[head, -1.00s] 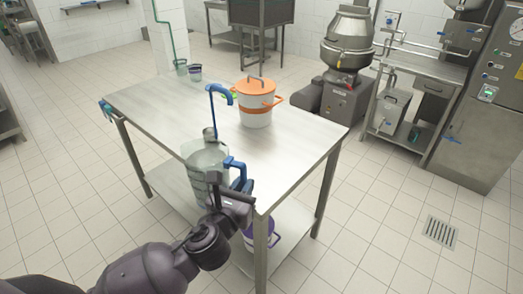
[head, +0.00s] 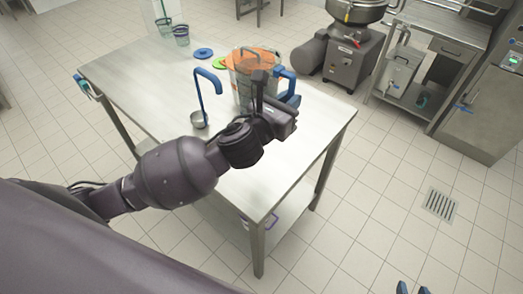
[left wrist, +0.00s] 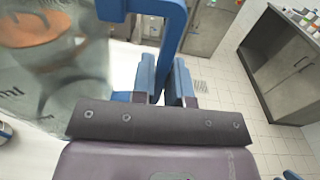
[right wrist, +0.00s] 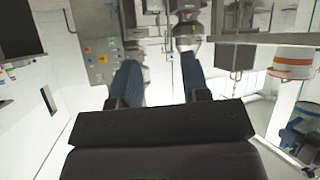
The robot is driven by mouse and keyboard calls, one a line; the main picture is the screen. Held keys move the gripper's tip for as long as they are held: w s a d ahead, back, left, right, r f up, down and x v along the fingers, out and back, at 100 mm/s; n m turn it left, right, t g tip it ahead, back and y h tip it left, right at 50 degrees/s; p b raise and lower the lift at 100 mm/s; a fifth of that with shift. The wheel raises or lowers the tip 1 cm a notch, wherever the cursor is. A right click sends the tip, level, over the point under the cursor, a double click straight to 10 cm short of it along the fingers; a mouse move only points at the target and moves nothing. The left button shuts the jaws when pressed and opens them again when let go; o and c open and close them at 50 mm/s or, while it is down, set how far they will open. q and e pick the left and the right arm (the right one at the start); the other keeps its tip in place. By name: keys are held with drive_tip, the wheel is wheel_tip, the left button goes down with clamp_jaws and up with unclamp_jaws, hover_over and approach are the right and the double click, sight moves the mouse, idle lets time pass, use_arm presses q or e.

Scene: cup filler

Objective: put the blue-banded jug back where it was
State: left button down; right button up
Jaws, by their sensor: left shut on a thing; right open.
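The clear jug (head: 240,88) with a blue handle (head: 291,88) is over the back right of the steel table (head: 150,98), in front of the orange-and-white pot (head: 262,52). My left gripper (head: 270,100) is shut on the jug's handle; the left wrist view shows the handle (left wrist: 172,38) between its blue fingers (left wrist: 165,78) and the jug's marked wall (left wrist: 45,85) at left. The jug's base is hidden, so I cannot tell whether it touches the table. I cannot make out the blue band. My right gripper (head: 412,289) is open and empty; its fingers (right wrist: 158,80) are apart.
A blue-handled ladle (head: 208,80) is on the table left of the jug. A blue lid (head: 203,53) and green lid (head: 220,62) lie behind it, with a cup (head: 181,36) at the back corner. The table's front right is clear.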

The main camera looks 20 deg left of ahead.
use_arm(q)
drive_tip(key=shift+d+r, duration=0.1)
drive_tip(key=shift+d, duration=0.2)
wheel_tip(320, 180, down, 19)
drive_tip(key=b, duration=0.5)
drive_tip(key=shift+r, duration=0.15)
drive_tip(key=shift+f, duration=0.45)
use_arm(e)
drive_tip(key=f, duration=0.5)
drive_tip(key=shift+s, duration=0.25)
use_arm(q)
drive_tip(key=shift+f, duration=0.25)
use_arm(e)
drive_tip(key=shift+w, duration=0.1)
use_arm(q)
drive_tip(key=c, duration=1.1)
unclamp_jaws()
drive_tip(key=shift+r, duration=0.1)
use_arm(e)
drive_tip(key=shift+w+r, duration=0.35)
drive_tip(key=shift+w, duration=0.1)
